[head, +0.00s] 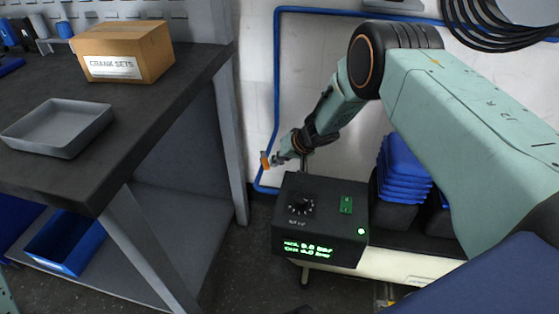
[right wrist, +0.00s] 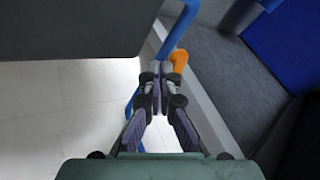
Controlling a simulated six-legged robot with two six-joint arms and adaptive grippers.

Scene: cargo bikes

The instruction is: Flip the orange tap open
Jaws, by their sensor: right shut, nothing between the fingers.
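The orange tap (head: 265,160) shows small at the blue pipe low on the white wall, left of my right gripper (head: 284,158). In the right wrist view the orange tap (right wrist: 178,60) lies just beyond and slightly right of the fingertips of my right gripper (right wrist: 161,72). The fingers are shut together with nothing between them. They are very close to the tap; I cannot tell whether they touch it. The blue pipe (right wrist: 178,32) runs past the tap. My left gripper is not in view.
A dark control box (head: 318,262) with a green display stands below my right arm. A workbench (head: 150,110) on the left holds a cardboard box (head: 150,50) and a grey tray (head: 95,135). Blue stacked items (head: 402,170) are at the right. The blue pipe (head: 277,80) runs along the wall.

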